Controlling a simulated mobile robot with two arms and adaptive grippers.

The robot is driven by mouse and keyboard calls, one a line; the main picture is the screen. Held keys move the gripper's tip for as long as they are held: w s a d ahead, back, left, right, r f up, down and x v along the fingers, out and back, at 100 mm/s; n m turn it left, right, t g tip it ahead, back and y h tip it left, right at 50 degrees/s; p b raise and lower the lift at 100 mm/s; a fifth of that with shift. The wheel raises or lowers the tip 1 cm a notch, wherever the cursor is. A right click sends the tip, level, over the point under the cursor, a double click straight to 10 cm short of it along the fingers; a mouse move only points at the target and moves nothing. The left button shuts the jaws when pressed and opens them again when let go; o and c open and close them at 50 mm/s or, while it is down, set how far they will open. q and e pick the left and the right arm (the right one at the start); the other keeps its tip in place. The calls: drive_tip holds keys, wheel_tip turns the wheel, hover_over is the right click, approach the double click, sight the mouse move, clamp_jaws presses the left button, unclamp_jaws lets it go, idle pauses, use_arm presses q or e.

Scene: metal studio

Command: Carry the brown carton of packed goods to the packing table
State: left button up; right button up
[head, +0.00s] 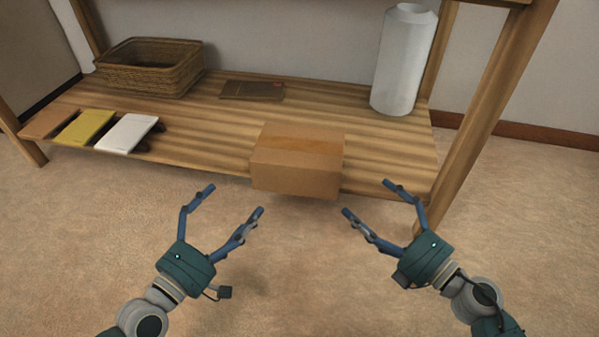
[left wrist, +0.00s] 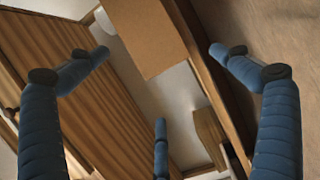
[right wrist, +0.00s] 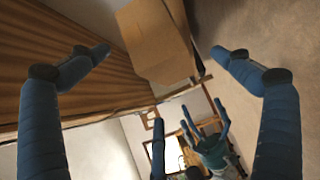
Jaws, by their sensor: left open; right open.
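The brown carton (head: 296,170) sits at the front edge of the wooden shelf, its front overhanging the edge a little. It also shows at the top of the left wrist view (left wrist: 145,35) and of the right wrist view (right wrist: 155,40). My left gripper (head: 238,200) is open and empty, in front of the carton and to its left. My right gripper (head: 366,198) is open and empty, in front of the carton and to its right. Neither gripper touches the carton. I cannot identify the packing table in these views.
The shelf board (head: 200,125) also holds a wicker basket (head: 150,80), a dark brown flat item (head: 250,91), a white cylinder (head: 402,60), and yellow (head: 85,127) and white (head: 127,133) flat items. A shelf post (head: 490,110) stands right of the carton. The floor (head: 300,270) in front is clear.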

sight(264, 178)
drive_tip(key=shift+r, duration=0.1)
use_arm(q)
drive_tip(key=x, duration=1)
drive_tip(key=shift+w+d+r, duration=0.1)
drive_tip(key=shift+w+d, duration=0.1)
drive_tip(key=shift+w, duration=0.15)
use_arm(e)
drive_tip(key=x, duration=1)
drive_tip(key=shift+w+a, duration=0.25)
drive_tip(key=shift+a, duration=0.05)
